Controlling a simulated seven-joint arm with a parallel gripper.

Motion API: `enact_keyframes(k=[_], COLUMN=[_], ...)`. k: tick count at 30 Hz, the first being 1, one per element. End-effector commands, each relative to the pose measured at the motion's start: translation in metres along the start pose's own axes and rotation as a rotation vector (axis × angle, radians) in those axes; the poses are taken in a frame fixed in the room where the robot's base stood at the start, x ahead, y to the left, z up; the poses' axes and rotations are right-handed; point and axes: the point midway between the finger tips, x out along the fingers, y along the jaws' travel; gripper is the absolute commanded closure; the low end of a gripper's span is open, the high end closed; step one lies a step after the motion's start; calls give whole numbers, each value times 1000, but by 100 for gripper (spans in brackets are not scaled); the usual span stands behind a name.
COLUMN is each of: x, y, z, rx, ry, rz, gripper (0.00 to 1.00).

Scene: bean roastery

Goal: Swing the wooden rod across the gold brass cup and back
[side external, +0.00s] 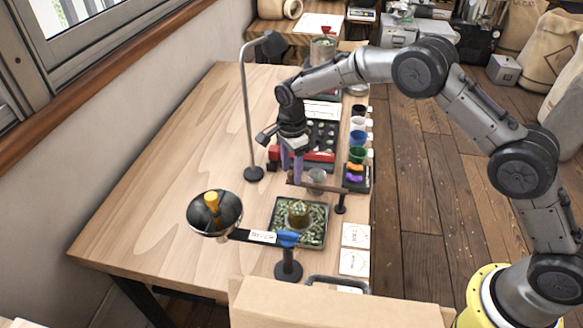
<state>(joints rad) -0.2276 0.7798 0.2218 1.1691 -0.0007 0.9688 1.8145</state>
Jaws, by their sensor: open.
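The gold brass cup (299,218) stands in a dark square tray (276,236) of green beans, and its top looks heaped with beans. The wooden rod (322,187) is a thin brown bar that lies level behind the cup, in the picture above it, with its right end at a short black post (341,205). My gripper (292,180) points down with its purple fingers at the rod's left end. Its jaws are open. I cannot tell whether the fingers straddle or touch the rod.
A dark bowl (228,215) with an orange-topped piece stands left of the tray. A blue-ended bar on a black post (288,268) is in front. A lamp stand (248,120) rises behind. Several coloured cups (357,139) line the right edge. The table's left part (160,170) is clear.

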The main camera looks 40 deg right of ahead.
Motion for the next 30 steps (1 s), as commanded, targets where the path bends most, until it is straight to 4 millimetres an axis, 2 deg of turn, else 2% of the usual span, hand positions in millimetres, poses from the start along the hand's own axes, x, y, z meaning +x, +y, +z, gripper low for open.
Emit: enact_keyframes(k=[4,8,15,21,25,30], x=[-8,-27,-80,-116,-130,-138], y=[0,0,-1,-1,0,0], z=[0,0,0,0,0,0], rx=[-1,-1,0,0,0,0], ry=[0,-1,-1,-1,0,0], rz=[0,-2,-5,-3,-2,-1], gripper=[43,43,43,43,43,43])
